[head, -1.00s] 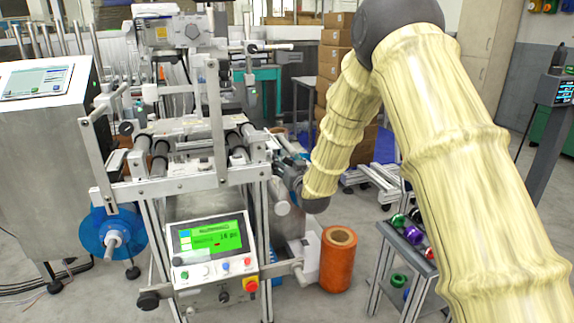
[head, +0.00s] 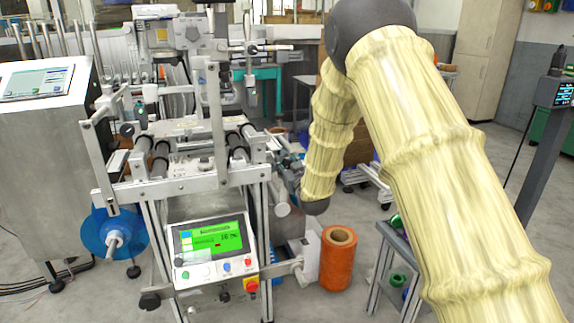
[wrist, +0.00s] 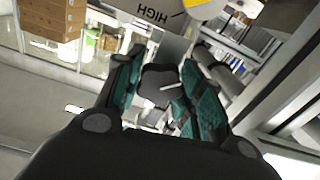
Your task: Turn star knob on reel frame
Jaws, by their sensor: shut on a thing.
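The star knob (wrist: 158,86) is a dark, rounded piece between the two teal-padded fingers in the wrist view. My gripper (wrist: 160,74) is shut on it. The knob's far side and stem are hard to make out. In the head view my gripper (head: 288,165) is at the right side of the reel frame (head: 212,182), below the rollers. My wrist partly covers it there, and the knob cannot be made out in that view.
A control panel (head: 208,247) with a green screen is at the front. A small rack (head: 385,270) with colored reels stands at the right, partly behind my arm. A blue reel (head: 112,235) is at the left.

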